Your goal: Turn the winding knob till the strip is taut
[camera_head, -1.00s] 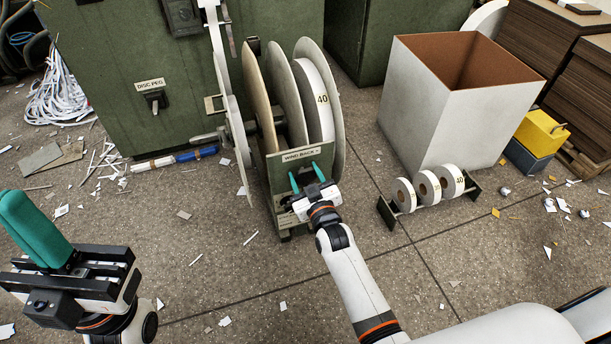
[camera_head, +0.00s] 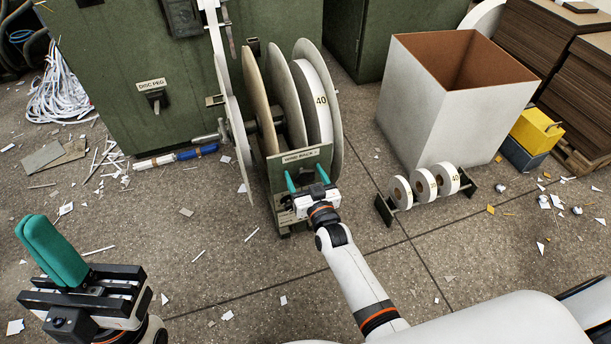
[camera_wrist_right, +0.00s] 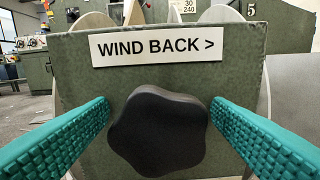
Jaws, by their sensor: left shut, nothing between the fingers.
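The black lobed winding knob (camera_wrist_right: 157,131) sits on a green plate (camera_wrist_right: 245,65) under a "WIND BACK >" label (camera_wrist_right: 158,45). My right gripper (camera_head: 305,178) is open at this plate. In the right wrist view its teal fingers (camera_wrist_right: 160,112) flank the knob left and right, their tips close to its edges; I cannot tell whether they touch. My left gripper (camera_head: 33,228) is shut and empty, low at the left.
A rack of small white rolls (camera_head: 425,186) and a large white box (camera_head: 415,110) stand right of the reel. A green cabinet with a disc peg (camera_head: 157,97) is behind. Paper scraps litter the floor; the front middle floor is mostly clear.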

